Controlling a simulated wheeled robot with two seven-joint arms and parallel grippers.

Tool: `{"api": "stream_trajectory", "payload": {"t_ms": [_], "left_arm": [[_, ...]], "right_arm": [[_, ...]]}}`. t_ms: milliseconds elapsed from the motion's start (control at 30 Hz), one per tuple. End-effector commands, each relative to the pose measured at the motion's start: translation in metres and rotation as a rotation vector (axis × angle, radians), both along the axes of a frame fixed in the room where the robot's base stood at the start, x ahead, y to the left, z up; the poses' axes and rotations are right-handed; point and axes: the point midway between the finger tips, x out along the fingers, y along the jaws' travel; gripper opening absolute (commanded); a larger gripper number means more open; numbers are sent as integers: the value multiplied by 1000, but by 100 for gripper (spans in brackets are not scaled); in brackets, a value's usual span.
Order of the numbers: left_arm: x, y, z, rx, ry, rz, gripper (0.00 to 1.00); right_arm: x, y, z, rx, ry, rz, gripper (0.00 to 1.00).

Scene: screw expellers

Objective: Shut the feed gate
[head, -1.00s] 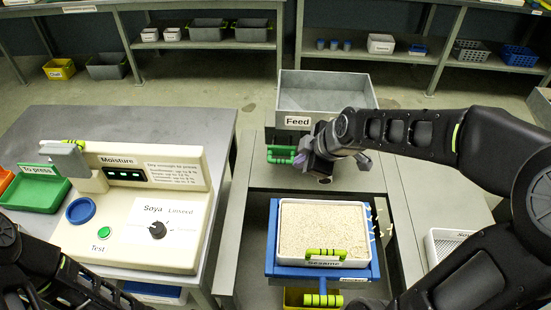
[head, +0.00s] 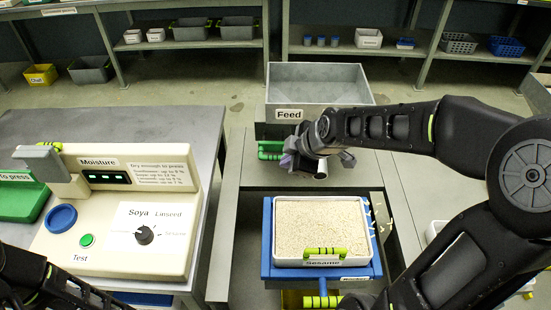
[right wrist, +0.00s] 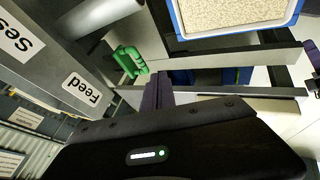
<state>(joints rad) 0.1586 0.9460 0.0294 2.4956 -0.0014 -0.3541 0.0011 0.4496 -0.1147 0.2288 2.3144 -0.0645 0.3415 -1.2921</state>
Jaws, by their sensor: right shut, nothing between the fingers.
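The feed hopper (head: 318,83) is a grey box labelled "Feed" beyond the sesame tray. A green handle (head: 268,150) sits low on its front, below the label; I take it for the feed gate's handle. The handle (right wrist: 130,62) and the "Feed" label (right wrist: 82,88) also show in the right wrist view. My right gripper (head: 287,162) is shut and empty, just right of the handle in the head view, apart from it as far as I can tell. Its purple-grey fingers (right wrist: 152,95) show below the handle in the right wrist view. My left gripper is out of view.
A white tray of pale seed labelled "Sesame" (head: 322,263) sits in a blue frame (head: 266,240) in front of the hopper. A moisture tester (head: 120,240) stands on the left table. My right arm spans the right side. Shelves with bins (head: 458,43) line the back.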

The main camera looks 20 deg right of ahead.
Motion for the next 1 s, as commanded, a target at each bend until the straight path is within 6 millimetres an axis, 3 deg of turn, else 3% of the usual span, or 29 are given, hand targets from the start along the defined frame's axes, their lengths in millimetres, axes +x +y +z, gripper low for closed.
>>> {"api": "stream_trajectory", "payload": {"t_ms": [200,467,500,700,1000], "left_arm": [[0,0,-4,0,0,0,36],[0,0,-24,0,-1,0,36],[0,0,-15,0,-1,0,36],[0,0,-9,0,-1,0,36],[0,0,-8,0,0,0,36]], "right_arm": [[19,6,-33,4,4,2,0],[48,14,-78,3,1,6,0],[55,8,-72,3,0,0,0],[76,-3,-77,3,0,0,0],[82,-5,-79,1,-1,1,0]]}}
